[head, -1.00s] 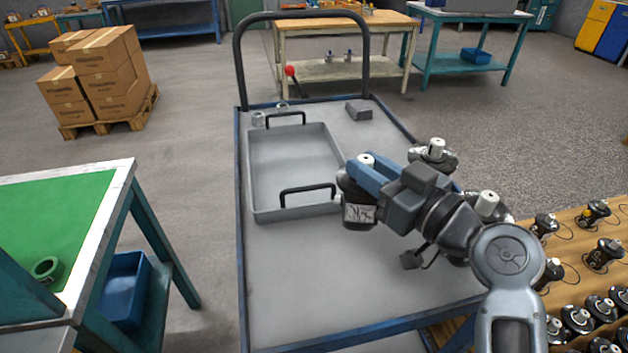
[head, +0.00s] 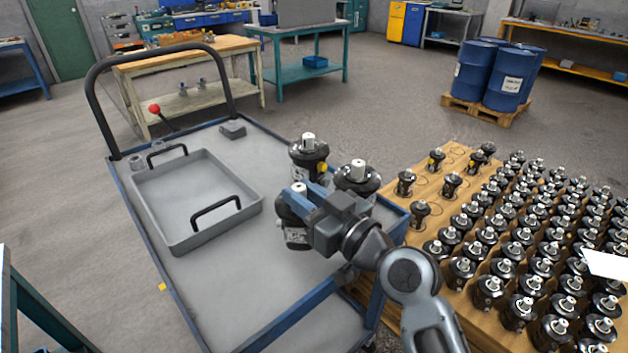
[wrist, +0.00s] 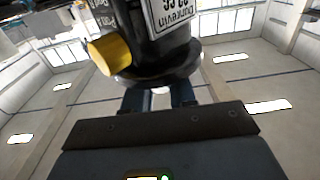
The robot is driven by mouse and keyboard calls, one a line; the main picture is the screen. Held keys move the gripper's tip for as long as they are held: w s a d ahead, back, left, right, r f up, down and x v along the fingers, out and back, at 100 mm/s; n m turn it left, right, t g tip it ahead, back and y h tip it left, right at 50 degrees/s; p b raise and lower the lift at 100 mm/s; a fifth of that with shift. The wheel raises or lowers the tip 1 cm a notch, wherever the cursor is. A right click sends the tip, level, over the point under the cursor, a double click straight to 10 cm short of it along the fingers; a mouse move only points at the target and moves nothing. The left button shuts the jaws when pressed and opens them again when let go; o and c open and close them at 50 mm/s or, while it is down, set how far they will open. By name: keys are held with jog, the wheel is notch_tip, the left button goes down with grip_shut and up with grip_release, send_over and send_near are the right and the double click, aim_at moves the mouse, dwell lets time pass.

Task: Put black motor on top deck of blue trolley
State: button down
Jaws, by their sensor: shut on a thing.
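My gripper (head: 302,192) is shut on a black motor (head: 293,228) with a silver shaft and white label. The motor is upright over the grey top deck of the blue trolley (head: 240,285), right of the tray. I cannot tell whether its base touches the deck. In the wrist view the held motor (wrist: 150,40) shows upside down, with a yellow cap and label. Two more black motors stand just behind it toward the deck's right side, one farther back (head: 308,162) and one nearer (head: 358,178), partly hidden by my gripper.
A grey tray (head: 168,215) with black handles sits on the deck's left half. A small grey block (head: 232,129) lies near the back. The deck's front is clear.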

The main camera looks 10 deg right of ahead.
jog(key=a+f, duration=0.8)
jog(key=shift+s+f, duration=0.2)
jog(key=shift+s, duration=0.05)
jog(key=shift+f+b, duration=0.15)
jog(key=shift+b, duration=0.15)
jog(key=c, duration=0.9)
grip_release()
jog(key=shift+f, duration=0.15)
jog(key=shift+b+v, duration=1.1)
jog(key=shift+v, duration=4.95)
